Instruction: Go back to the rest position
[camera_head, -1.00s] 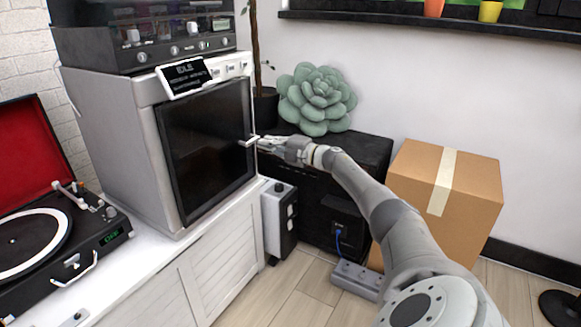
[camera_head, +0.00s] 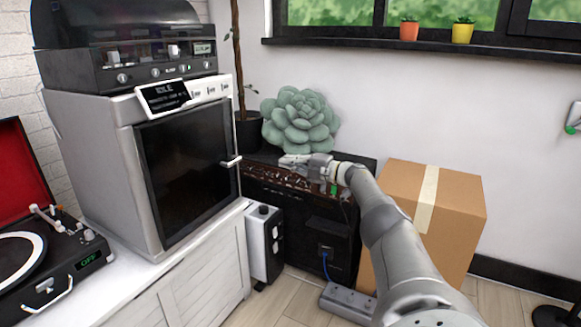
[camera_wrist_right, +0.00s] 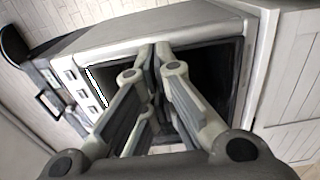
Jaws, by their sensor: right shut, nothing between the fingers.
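My right gripper (camera_head: 291,160) is shut and empty. In the head view it is in front of the green succulent and over the black cabinet, to the right of the white machine with a dark door (camera_head: 190,160). The right wrist view shows its closed fingers (camera_wrist_right: 155,48) with the machine's dark front (camera_wrist_right: 214,85) beyond them. The machine's door is closed, and its handle (camera_head: 231,161) is apart from the fingers. My left gripper is not in view.
A cardboard box (camera_head: 452,203) stands beside my right arm. A green succulent (camera_head: 301,121) sits on the black cabinet (camera_head: 310,215). A turntable (camera_head: 50,262) is on the white counter at the left. A power strip (camera_head: 346,303) lies on the floor.

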